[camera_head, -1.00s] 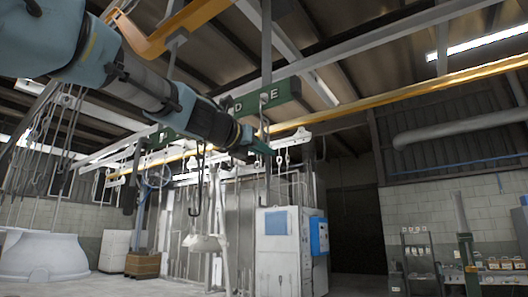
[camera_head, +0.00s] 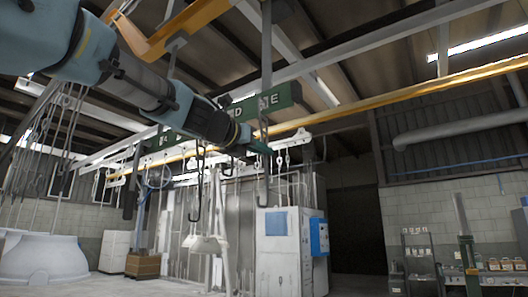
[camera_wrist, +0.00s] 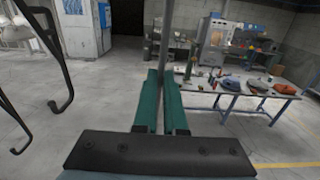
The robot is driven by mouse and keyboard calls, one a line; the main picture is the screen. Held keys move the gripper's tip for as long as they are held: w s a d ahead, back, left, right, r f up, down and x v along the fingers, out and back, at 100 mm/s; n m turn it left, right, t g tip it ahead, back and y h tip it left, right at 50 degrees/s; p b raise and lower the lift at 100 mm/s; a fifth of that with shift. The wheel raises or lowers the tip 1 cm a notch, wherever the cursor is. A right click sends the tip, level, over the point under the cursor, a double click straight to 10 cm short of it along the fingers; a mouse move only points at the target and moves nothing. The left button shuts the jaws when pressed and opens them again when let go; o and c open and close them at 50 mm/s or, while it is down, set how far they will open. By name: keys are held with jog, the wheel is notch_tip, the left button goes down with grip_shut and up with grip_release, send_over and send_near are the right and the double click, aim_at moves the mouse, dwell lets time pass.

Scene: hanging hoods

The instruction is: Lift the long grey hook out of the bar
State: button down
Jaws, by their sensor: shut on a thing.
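The green bar (camera_head: 285,96) with white letters D and E hangs overhead in the head view. The long grey hook (camera_head: 263,185) hangs upright at the bar between these letters, its top showing against the bar's face. My gripper (camera_head: 261,148) is below the bar, shut around the hook's shaft. In the wrist view the shaft (camera_wrist: 167,35) stands between the two green fingers of my gripper (camera_wrist: 166,75). The fingers hide part of the shaft. I cannot tell how the hook's top rests in the bar.
Black hooks hang left of my gripper in the head view (camera_head: 196,200) and in the wrist view (camera_wrist: 52,60). A yellow beam (camera_head: 400,97) runs behind the bar. A white cabinet (camera_head: 280,250) stands below. A work table (camera_wrist: 250,88) is on the floor beyond.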

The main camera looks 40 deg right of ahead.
jog(key=shift+v, duration=1.5)
jog(key=b+v, duration=0.6)
jog(key=v, duration=0.4)
jog(key=shift+r, duration=0.2)
